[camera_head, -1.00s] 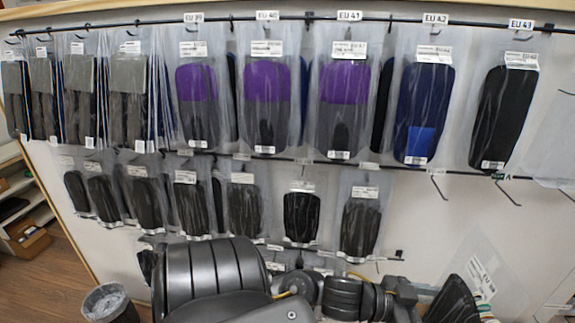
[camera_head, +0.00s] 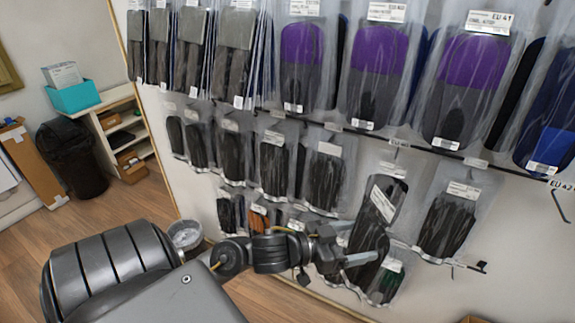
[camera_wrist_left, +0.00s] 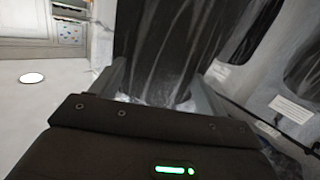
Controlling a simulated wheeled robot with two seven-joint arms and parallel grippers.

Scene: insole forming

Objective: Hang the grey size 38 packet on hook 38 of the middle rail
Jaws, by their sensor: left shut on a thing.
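My left gripper (camera_head: 357,243) is shut on a packet in a clear bag with a dark grey insole (camera_head: 374,225) and a white label. The packet hangs tilted in front of the wall, its top leaning right, with its size not readable. In the left wrist view the fingers (camera_wrist_left: 158,88) are on either side of the dark insole (camera_wrist_left: 165,45). The middle rail (camera_head: 508,171) runs above it, with small tags whose numbers I cannot read. Hook 38 cannot be told apart. My right gripper is not in view.
Packets with purple-topped insoles (camera_head: 375,50) hang above, partly in front of the rail. Dark packets (camera_head: 325,180) hang left of the held one, another (camera_head: 447,222) to its right. An empty hook (camera_head: 561,207) is at far right.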

